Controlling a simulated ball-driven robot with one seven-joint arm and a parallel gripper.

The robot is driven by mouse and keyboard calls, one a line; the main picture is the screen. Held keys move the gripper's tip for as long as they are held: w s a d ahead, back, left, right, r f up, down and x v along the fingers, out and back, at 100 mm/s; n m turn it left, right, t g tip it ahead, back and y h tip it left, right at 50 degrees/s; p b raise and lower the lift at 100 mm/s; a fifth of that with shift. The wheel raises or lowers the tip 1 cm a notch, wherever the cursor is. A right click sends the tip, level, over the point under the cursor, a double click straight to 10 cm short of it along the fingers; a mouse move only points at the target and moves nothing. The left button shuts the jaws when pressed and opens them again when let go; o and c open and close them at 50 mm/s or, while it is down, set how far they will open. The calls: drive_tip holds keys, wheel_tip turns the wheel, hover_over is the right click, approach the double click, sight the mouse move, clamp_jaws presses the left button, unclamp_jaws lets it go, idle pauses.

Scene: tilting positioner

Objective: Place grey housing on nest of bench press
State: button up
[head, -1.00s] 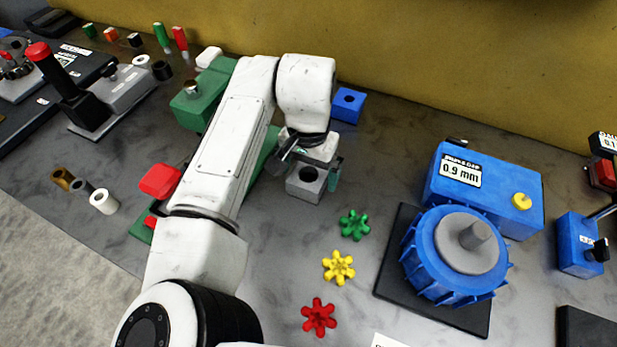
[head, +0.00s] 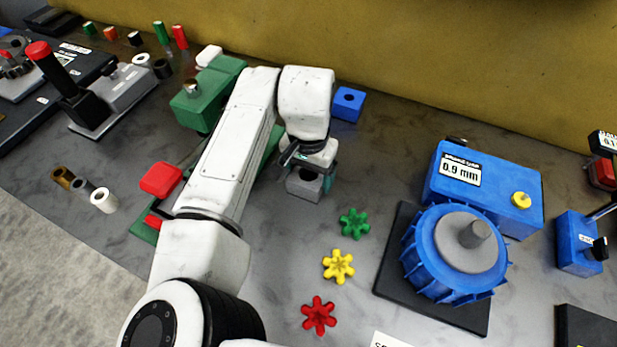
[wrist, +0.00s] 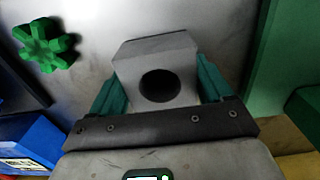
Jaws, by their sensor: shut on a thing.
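The grey housing (head: 303,187) is a block with a round hole, on or just above the bench; which is unclear. My gripper (head: 309,180) is over it from above, with its teal fingers shut on its sides. In the wrist view the housing (wrist: 155,48) sits between the fingers of my gripper (wrist: 160,88), hole facing the camera. The green bench press (head: 205,100) stands to the left, partly behind my arm, with a red pad (head: 160,179) at the front. Its nest is hidden. Its green base (wrist: 283,55) seems to show at the right in the wrist view.
A blue housing (head: 348,104) stands behind my gripper. Green (head: 354,223), yellow (head: 338,266) and red (head: 318,316) star-shaped parts lie to the front right. A blue fixture (head: 455,255) is farther right. Short tubes (head: 103,200) lie front left. Bench between housing and stars is clear.

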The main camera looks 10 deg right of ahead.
sight(309, 179)
drive_tip(key=shift+r, duration=0.1)
clamp_jaws()
drive_tip(key=shift+r, duration=0.5)
wheel_tip(309, 179, up, 2)
drive_tip(key=shift+s+r+b, duration=0.1)
drive_tip(key=shift+r+b, duration=0.15)
drive_tip(key=shift+b, duration=0.05)
drive_tip(key=s+d+r, duration=0.1)
drive_tip(key=s+r, duration=0.8)
drive_tip(key=s, duration=0.4)
drive_tip(key=shift+s+d+r+b, duration=0.2)
drive_tip(key=shift+s+d+b, duration=0.1)
drive_tip(key=shift+s, duration=0.1)
